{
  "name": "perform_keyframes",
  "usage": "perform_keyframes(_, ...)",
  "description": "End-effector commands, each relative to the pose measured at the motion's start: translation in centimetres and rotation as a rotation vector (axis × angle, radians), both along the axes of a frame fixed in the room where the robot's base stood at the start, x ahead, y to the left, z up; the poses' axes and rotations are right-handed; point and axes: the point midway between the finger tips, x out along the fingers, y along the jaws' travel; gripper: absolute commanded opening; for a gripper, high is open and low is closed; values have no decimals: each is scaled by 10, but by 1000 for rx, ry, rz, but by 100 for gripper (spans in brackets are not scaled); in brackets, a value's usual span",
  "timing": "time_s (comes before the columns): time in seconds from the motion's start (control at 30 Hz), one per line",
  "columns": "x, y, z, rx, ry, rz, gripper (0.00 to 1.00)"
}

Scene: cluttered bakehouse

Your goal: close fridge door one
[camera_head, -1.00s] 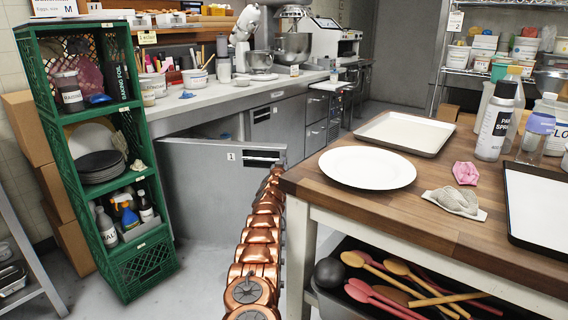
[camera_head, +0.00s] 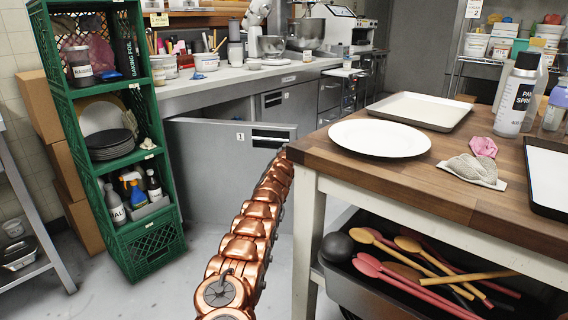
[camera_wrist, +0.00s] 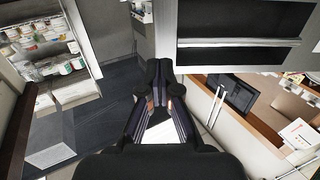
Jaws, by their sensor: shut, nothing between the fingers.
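Fridge door one (camera_head: 205,165) is a grey door marked "1" with a dark handle slot near its top right. It stands open, swung out from the steel counter. Part of the dark opening shows above its top edge. My copper arm reaches to the door's right edge in the head view, where my gripper cannot be made out. In the wrist view my gripper (camera_wrist: 160,82) is shut and empty. A grey panel with a dark slot (camera_wrist: 240,42), seemingly the door, is just above and right of the fingers. I cannot tell whether they touch it.
A wooden-topped table (camera_head: 400,170) stands close on the right of my arm, holding a white plate (camera_head: 380,138) and a tray (camera_head: 418,110). Its lower bin (camera_head: 345,275) holds several spoons.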

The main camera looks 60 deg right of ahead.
Motion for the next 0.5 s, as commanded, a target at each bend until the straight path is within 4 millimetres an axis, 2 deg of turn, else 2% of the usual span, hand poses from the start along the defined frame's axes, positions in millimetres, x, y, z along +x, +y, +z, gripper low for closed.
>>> perform_keyframes(0.5, -9, 31, 1, -4, -3, 2, 0)
